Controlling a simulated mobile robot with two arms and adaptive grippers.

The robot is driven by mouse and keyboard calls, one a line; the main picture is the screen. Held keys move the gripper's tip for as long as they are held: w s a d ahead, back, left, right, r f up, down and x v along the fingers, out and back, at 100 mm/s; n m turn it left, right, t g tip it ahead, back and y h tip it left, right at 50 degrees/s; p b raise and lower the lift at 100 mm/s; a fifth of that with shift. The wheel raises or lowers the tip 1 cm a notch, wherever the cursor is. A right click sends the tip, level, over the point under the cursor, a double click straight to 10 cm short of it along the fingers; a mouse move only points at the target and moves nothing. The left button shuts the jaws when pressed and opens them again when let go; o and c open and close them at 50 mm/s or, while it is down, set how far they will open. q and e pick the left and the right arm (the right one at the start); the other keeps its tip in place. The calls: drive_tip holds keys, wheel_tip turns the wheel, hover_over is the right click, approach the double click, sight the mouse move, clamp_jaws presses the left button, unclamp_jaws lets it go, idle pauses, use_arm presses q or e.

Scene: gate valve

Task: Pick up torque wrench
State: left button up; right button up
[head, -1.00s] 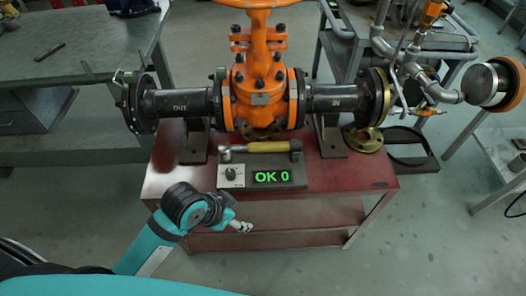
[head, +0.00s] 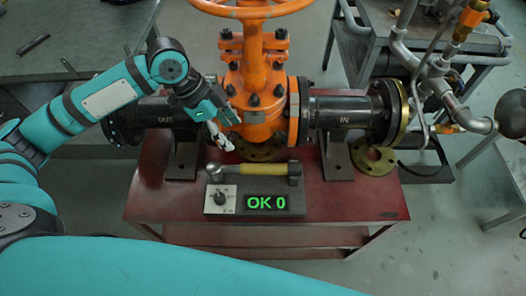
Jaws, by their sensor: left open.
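The torque wrench (head: 255,170) has a yellow handle and lies across the top of the grey tester box (head: 232,208) on the red table. My left gripper (head: 222,142) is open and empty. It shows above and slightly left of the wrench in the picture, in front of the orange valve's base, with a visible gap to the wrench. My right gripper is out of view.
The orange gate valve (head: 256,75) with dark flanged pipes stands behind the box on the red table (head: 350,205). A brass flange ring (head: 375,160) lies at the right. Gauge piping (head: 440,90) rises at the far right. The table's front right is clear.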

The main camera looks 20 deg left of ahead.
use_arm(q)
approach(255, 166)
drive_tip(key=shift+a+f, duration=0.1)
drive_tip(key=shift+f, duration=0.25)
drive_tip(key=x, duration=0.3)
drive_tip(key=shift+w+f, duration=0.2)
drive_tip(key=shift+f, duration=0.05)
drive_tip(key=shift+x, duration=1.05)
drive_tip(key=shift+d+f, duration=0.25)
drive_tip(key=shift+d, duration=0.05)
drive_tip(key=x, duration=0.3)
drive_tip(key=shift+s+d+f, duration=0.1)
drive_tip(key=shift+d+f, duration=0.15)
drive_tip(key=shift+f, duration=0.05)
drive_tip(key=shift+d+f, duration=0.15)
drive_tip(key=shift+f, duration=0.2)
drive_tip(key=c, duration=1.1)
clamp_jaws()
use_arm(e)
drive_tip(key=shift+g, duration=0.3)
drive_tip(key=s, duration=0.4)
